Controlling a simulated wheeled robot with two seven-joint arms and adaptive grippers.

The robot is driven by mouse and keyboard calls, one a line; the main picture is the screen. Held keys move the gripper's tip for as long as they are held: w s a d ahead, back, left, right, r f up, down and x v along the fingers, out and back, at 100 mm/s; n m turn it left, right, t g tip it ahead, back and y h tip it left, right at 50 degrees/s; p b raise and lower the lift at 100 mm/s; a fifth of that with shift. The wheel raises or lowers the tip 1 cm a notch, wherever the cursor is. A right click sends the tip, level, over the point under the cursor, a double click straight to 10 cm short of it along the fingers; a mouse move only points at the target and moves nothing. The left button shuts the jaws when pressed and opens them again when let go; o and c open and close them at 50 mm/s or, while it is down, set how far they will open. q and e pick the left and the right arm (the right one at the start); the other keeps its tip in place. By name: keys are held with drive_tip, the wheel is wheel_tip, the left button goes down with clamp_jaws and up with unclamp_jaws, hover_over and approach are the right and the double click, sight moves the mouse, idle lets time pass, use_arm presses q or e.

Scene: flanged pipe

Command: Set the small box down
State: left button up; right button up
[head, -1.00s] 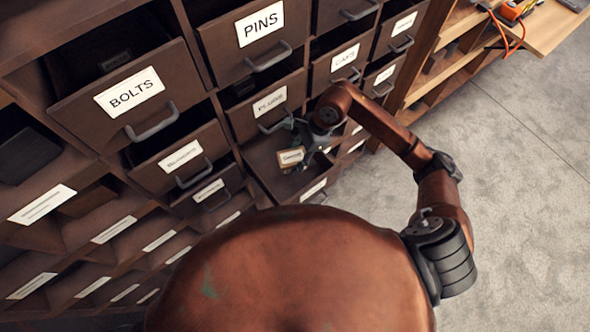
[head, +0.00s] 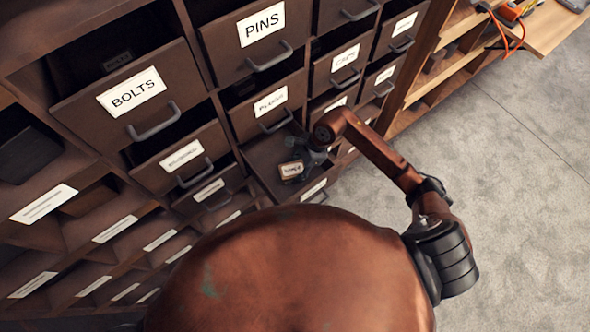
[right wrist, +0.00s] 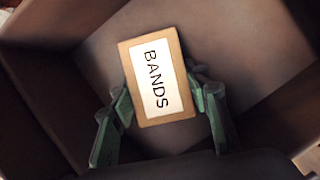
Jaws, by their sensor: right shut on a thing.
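The small box (right wrist: 155,77) is tan with a white label reading BANDS in the right wrist view. It also shows in the head view (head: 291,170), over an open drawer (head: 262,154) below the PLUGS-like label. My right gripper (right wrist: 160,95) has one green finger on each side of the box and is shut on it. The gripper also shows in the head view (head: 304,160), at the end of my arm, inside the drawer's outline. I cannot tell whether the box touches the drawer floor. My left gripper is not in view.
Open drawers labelled BOLTS (head: 128,92) and PINS (head: 258,38) jut out above and to the left. A wooden shelf unit (head: 440,62) with an orange tool (head: 512,11) stands at the upper right. Grey floor (head: 500,170) is clear at the right.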

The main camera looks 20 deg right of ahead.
drive_tip(key=shift+f, duration=0.2)
drive_tip(key=o, duration=1.4)
drive_tip(key=shift+r, duration=0.15)
drive_tip(key=v, duration=1.2)
drive_tip(key=shift+b, duration=0.3)
drive_tip(key=shift+r, duration=0.1)
